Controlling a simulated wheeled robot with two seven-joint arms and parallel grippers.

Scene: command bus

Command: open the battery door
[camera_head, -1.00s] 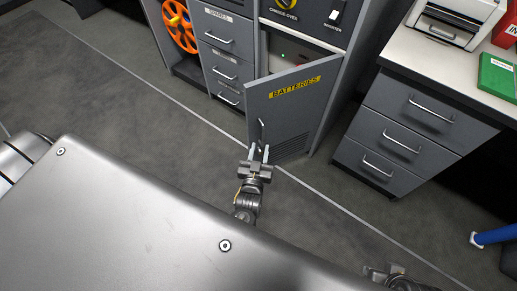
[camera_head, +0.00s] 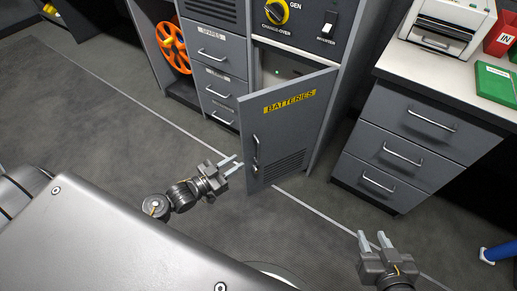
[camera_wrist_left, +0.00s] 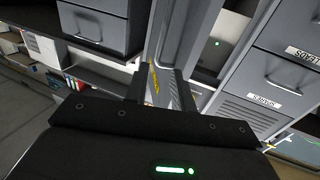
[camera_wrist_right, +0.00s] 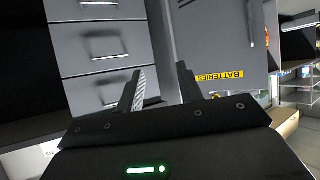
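The grey battery door (camera_head: 293,128) with its yellow BATTERIES label stands partly open in the head view, swung out from its cabinet, and its handle (camera_head: 255,150) is on the left side. The door also shows in the right wrist view (camera_wrist_right: 215,40) and edge-on in the left wrist view (camera_wrist_left: 185,45). My left gripper (camera_head: 232,165) is open and empty, just left of the door's free edge near the handle's lower end; I cannot tell whether it touches the door. My right gripper (camera_head: 373,238) is open and empty, low on the right, apart from the door.
A drawer unit (camera_head: 401,152) under a white counter stands right of the door. Labelled drawers (camera_head: 215,75) and an orange reel (camera_head: 173,47) are to the left. A blue cylinder (camera_head: 497,252) lies at the far right. The floor before the door is clear.

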